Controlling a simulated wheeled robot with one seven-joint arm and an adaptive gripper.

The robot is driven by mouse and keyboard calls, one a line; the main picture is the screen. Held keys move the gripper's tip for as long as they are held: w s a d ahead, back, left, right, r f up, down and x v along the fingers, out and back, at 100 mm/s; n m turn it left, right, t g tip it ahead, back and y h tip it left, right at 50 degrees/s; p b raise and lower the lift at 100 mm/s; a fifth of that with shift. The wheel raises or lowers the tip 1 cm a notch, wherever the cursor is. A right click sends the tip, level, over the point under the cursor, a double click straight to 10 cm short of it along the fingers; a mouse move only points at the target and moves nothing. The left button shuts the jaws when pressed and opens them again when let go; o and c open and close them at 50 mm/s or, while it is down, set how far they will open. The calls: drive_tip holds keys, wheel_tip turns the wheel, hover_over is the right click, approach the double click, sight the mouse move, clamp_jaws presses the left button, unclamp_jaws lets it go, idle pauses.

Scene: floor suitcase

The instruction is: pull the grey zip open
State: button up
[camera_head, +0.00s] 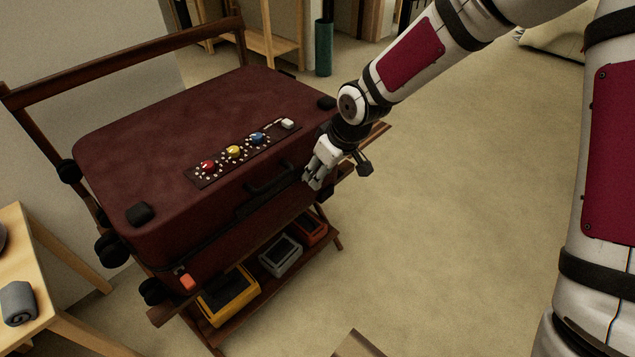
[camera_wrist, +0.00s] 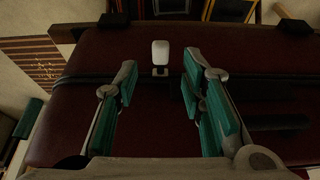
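The dark red suitcase (camera_head: 130,150) lies shut on a wooden rack. In the wrist view a pale grey pull tab (camera_wrist: 161,52) stands at the zip line on the suitcase side (camera_wrist: 90,110). My gripper (camera_head: 313,181) is at the right end of the suitcase's front side. In the wrist view my gripper (camera_wrist: 158,75) is open, its two green-padded fingers apart on either side of the tab's line. The tab lies just beyond the fingertips, with clear gaps to both. In the head view my gripper hides the grey tab.
An orange tab (camera_head: 187,281) sits at the suitcase's near left corner. A black handle (camera_head: 270,178) is on the front side. Red, yellow and blue knobs (camera_head: 233,152) line the lid strip. Yellow, grey and orange boxes (camera_head: 281,255) stand on the rack's shelf. Floor to the right is clear.

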drive_tip(key=shift+b+x, duration=0.5)
drive_tip(key=shift+x, duration=1.45)
drive_tip(key=shift+c, duration=0.6)
clamp_jaws()
